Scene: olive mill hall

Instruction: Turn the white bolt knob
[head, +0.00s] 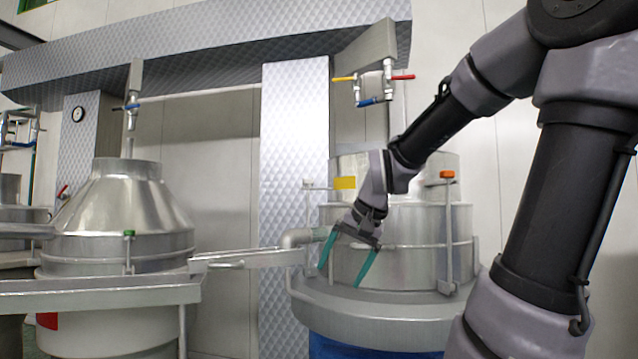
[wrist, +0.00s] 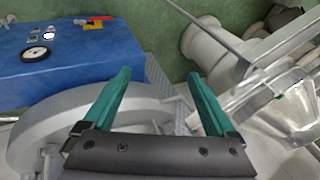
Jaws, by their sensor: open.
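A small pale knob (head: 308,184) tops a thin upright rod at the left side of the right-hand steel vessel (head: 410,225); it seems to be the white bolt knob, though it is too small to be sure. My gripper (head: 341,276) is open and empty, its two teal fingers pointing down in front of that vessel. The knob lies above and left of the fingers, apart from them. In the wrist view my open gripper (wrist: 158,75) shows nothing between its fingertips. I cannot make out the white knob for certain there.
An orange knob (head: 447,174) tops a bolt on the vessel's right, and a green knob (head: 129,233) tops one on the left vessel (head: 118,220). A metal trough (head: 250,259) runs between the vessels. A yellow plate (head: 345,183) is near the pale knob. Valves (head: 373,88) hang above.

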